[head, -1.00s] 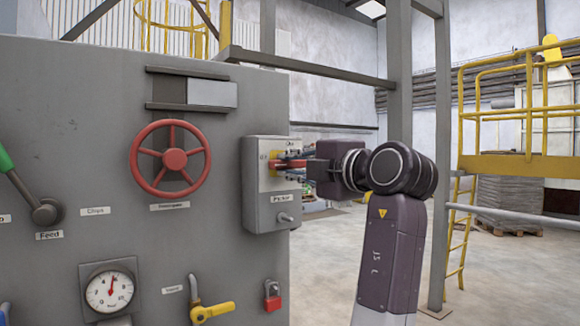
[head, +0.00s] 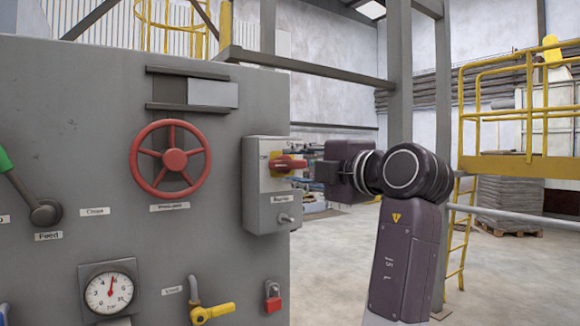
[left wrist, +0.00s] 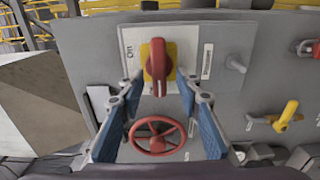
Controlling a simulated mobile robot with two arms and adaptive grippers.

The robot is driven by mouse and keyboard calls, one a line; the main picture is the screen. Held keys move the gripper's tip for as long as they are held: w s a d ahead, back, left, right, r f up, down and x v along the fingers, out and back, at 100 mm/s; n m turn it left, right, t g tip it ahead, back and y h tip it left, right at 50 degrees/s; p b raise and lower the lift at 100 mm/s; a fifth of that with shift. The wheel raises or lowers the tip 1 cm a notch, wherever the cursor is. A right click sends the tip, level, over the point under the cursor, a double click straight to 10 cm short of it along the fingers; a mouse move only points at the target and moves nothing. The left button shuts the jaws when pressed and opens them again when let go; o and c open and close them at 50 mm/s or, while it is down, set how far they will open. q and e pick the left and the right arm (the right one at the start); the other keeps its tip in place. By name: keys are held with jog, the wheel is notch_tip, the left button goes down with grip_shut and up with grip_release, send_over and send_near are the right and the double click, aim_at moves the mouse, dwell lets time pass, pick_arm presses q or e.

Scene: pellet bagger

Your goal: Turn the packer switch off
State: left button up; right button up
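The packer switch is a red rotary knob (head: 287,163) on a yellow plate, on the front of a grey switch box (head: 268,213). Its handle lies roughly level in the head view. In the left wrist view the knob (left wrist: 158,65) stands upright in the picture, with a white label beside it. My left gripper (head: 312,166) is just right of the knob in the head view. In the left wrist view its blue-padded fingers (left wrist: 159,88) are spread apart, one on each side of the knob, with gaps and nothing held. My right gripper is out of view.
A red handwheel (head: 175,160) is left of the switch box. A small metal toggle (head: 285,218) sits below the knob. A gauge (head: 109,292), yellow valve handle (head: 213,312) and red padlock (head: 273,298) are lower on the panel. Floor to the right is open.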

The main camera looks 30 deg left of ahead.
pick_arm(q)
jog(key=v, duration=0.5)
jog(key=shift+s+d, duration=0.1)
jog(key=shift+d, duration=0.2)
